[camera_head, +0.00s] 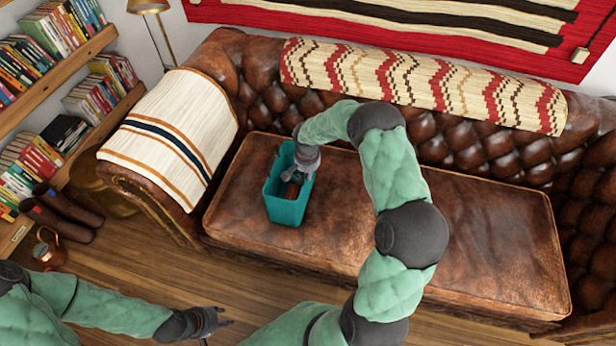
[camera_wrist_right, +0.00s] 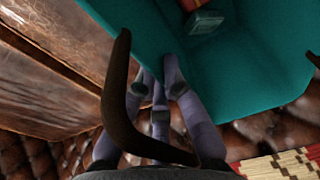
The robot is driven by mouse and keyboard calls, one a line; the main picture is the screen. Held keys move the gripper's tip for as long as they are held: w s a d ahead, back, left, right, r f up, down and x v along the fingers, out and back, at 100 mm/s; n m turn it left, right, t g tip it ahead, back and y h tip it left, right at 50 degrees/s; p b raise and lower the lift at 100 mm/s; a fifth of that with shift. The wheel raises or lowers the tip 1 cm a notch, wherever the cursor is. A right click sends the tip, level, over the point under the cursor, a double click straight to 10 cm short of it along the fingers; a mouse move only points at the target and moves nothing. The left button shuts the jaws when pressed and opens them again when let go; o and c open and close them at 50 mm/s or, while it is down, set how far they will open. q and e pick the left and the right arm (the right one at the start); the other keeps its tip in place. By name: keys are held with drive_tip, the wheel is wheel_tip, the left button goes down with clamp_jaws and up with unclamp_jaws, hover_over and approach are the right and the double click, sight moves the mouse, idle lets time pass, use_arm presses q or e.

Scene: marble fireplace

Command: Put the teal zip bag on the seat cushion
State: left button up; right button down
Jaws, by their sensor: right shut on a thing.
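The teal bag (camera_head: 286,211) is an open-topped, box-like bag over the left part of the brown leather seat cushion (camera_head: 480,240). I cannot tell whether its base touches the leather. My right gripper (camera_head: 296,172) reaches in from the right and is shut on the bag's upper right side. In the right wrist view the gripper's fingers (camera_wrist_right: 165,100) lie against the teal wall (camera_wrist_right: 245,75), with a dark curved strap in front of them. Some small item shows inside the bag. My left gripper (camera_head: 218,320) is low over the wooden floor, away from the bag; its finger opening is unclear.
A striped throw (camera_head: 175,130) covers the sofa's left arm, and a zigzag-patterned blanket (camera_head: 420,85) lies along the backrest. Bookshelves (camera_head: 50,100), boots (camera_head: 62,217) and a copper jug (camera_head: 49,248) are at the left. The cushion's right part is clear.

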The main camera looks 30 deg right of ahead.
drive_tip(key=shift+f, duration=0.45)
drive_tip(key=shift+f, duration=0.15)
drive_tip(key=c, duration=1.4)
unclamp_jaws()
drive_tip(key=shift+o, duration=0.2)
wheel_tip(320, 180, up, 12)
drive_tip(key=s+a+p, duration=0.1)
drive_tip(key=p, duration=0.3)
